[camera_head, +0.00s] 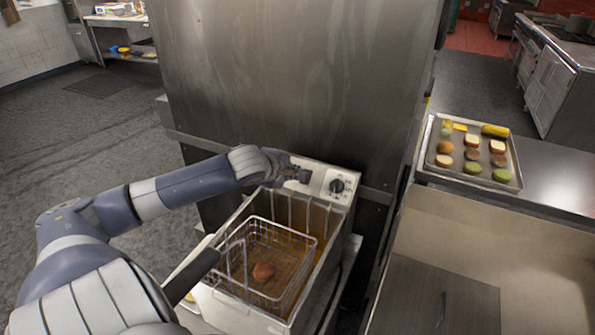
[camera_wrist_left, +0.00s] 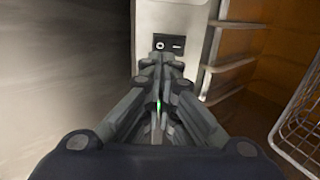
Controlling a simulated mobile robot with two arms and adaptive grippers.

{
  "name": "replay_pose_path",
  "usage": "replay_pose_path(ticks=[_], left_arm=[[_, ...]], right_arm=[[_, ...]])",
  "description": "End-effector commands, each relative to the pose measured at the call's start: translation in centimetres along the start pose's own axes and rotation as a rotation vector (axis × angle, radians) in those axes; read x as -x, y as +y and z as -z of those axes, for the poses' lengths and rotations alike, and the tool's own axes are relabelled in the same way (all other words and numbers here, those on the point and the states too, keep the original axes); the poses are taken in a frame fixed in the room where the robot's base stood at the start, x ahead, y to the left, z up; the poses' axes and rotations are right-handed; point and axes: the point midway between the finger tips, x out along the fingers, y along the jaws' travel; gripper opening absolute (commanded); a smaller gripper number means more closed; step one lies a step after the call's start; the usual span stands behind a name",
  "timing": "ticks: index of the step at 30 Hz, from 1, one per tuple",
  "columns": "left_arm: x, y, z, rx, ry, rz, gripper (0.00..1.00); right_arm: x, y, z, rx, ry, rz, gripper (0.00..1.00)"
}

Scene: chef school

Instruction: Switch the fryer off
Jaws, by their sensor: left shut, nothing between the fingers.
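The fryer (camera_head: 208,302) is a metal box with a pale control panel (camera_head: 314,181) at its back. A round black knob (camera_head: 337,186) sits on the panel's right part. My left gripper (camera_head: 300,173) is shut and empty, with its tips at the panel's left part, left of the knob. In the left wrist view, the shut fingers (camera_wrist_left: 160,72) point at a small black switch plate (camera_wrist_left: 170,43) with a round white mark and a short light mark. I cannot tell whether the fingertips touch it. My right gripper is not in view.
A steel wall (camera_head: 300,80) stands behind. A tray (camera_head: 427,158) of food lies on the counter at right.

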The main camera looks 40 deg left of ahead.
Motion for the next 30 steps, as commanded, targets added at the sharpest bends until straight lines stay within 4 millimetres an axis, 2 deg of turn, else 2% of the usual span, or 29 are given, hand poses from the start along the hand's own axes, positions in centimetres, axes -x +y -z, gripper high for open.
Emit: replay_pose_path(ticks=[12,26,30], left_arm=[[-4.1,0.2,0.0,0.0,0.0,-0.002,0.0],[-4.7,0.0,-0.1,-0.002,-0.001,0.0,0.0],[-4.9,0.5,0.1,0.003,0.004,0.001,0.0]], right_arm=[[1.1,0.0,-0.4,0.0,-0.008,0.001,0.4],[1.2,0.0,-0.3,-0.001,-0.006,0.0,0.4],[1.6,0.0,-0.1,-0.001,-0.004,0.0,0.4]])
